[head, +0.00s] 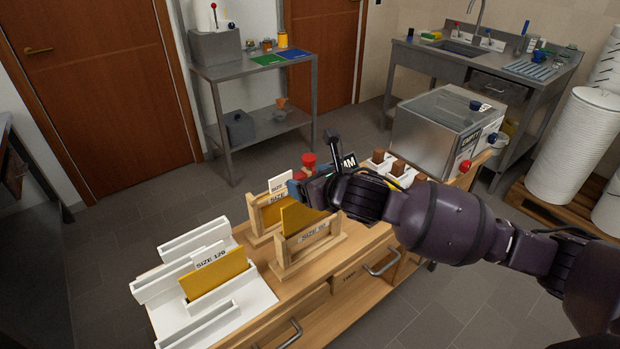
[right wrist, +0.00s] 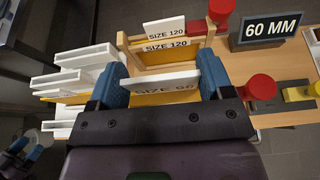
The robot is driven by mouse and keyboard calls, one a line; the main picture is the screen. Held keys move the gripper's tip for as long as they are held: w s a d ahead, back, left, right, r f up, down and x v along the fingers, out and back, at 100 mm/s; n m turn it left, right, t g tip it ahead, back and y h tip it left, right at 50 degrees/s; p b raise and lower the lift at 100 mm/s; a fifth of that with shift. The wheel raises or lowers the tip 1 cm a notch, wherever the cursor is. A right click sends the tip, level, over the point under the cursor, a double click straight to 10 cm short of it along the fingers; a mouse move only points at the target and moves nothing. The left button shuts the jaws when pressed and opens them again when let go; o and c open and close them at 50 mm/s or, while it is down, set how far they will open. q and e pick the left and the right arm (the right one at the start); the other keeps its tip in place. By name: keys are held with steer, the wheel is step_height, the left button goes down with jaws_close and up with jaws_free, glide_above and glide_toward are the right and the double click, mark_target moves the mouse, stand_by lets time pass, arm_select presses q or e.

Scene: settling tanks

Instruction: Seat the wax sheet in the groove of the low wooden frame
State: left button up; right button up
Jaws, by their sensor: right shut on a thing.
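The low wooden frame (head: 284,266), marked SIZE 90, stands at the front of the wooden bench. A yellow wax sheet (head: 298,219) is upright just behind or within its front rail, which hides the lower edge. I cannot tell whether that edge is in the groove. My right gripper (head: 307,189) is shut on this sheet from above. In the right wrist view its blue fingers flank the sheet's white SIZE 90 tag (right wrist: 167,82). What seems to be my left gripper (right wrist: 30,146) shows small at that view's lower left.
A taller wooden frame (right wrist: 195,58) holds a SIZE 120 sheet close behind. A white rack (head: 262,303) with another SIZE 120 sheet (head: 231,272) stands left. A 60 MM sign (right wrist: 270,29) and red-topped things (right wrist: 262,88) stand right. A steel tank (head: 430,130) is beyond.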

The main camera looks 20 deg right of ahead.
mark_target(311, 215)
steer(key=shift+p, duration=0.85)
stand_by(1.1)
steer(key=shift+f+b, duration=2.5)
steer(key=shift+f, duration=2.7)
steer(key=o, duration=1.2)
steer(key=shift+c, duration=0.2)
